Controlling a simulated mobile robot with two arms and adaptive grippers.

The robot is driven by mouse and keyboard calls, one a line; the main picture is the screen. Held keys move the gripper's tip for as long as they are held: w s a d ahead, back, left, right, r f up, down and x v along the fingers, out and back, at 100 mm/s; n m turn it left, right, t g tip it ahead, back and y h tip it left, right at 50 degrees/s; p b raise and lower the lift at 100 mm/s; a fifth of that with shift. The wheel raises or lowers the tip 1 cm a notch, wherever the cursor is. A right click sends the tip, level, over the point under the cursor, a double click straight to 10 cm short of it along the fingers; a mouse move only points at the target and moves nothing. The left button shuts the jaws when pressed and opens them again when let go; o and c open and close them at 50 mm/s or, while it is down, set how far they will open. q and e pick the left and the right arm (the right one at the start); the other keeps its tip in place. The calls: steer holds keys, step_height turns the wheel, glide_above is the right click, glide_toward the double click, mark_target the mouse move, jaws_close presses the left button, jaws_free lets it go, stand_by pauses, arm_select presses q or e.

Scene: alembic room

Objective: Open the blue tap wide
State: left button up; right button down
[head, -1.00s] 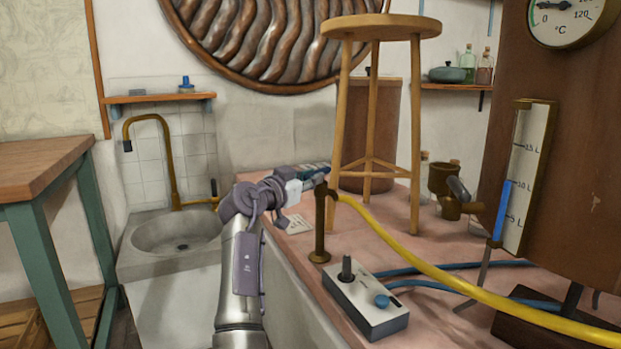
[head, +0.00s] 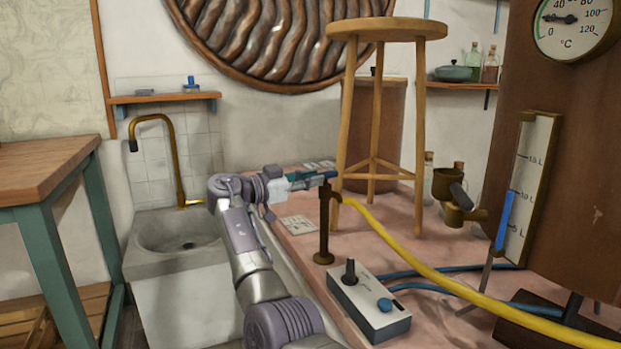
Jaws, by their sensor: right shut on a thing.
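The blue tap's bronze standpipe (head: 324,235) stands upright on the pink worktop, with a yellow hose (head: 400,245) running from its outlet to the lower right. A small piece of its blue handle (head: 330,174) shows at the top, pointing left into my right gripper. My right gripper (head: 308,180) reaches in from the left of the pipe and is shut on the blue handle. The fingers hide most of the handle, so its exact angle is hard to tell. My left gripper is out of view.
A wooden stool (head: 387,28) stands just behind the tap. A grey control box (head: 370,305) with a black lever and blue knob is in front. A sink (head: 180,240) is on the left. A brown tank with gauges (head: 590,170) stands right.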

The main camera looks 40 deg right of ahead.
steer(key=shift+r, duration=0.1)
steer(key=c, duration=1.1)
jaws_free()
steer(key=a, duration=0.4)
steer(key=w+a, duration=0.1)
steer(key=a, duration=0.3)
steer(key=w+a, duration=0.1)
steer(key=a, duration=0.3)
steer(key=shift+w, duration=0.1)
steer(key=shift+d, duration=0.1)
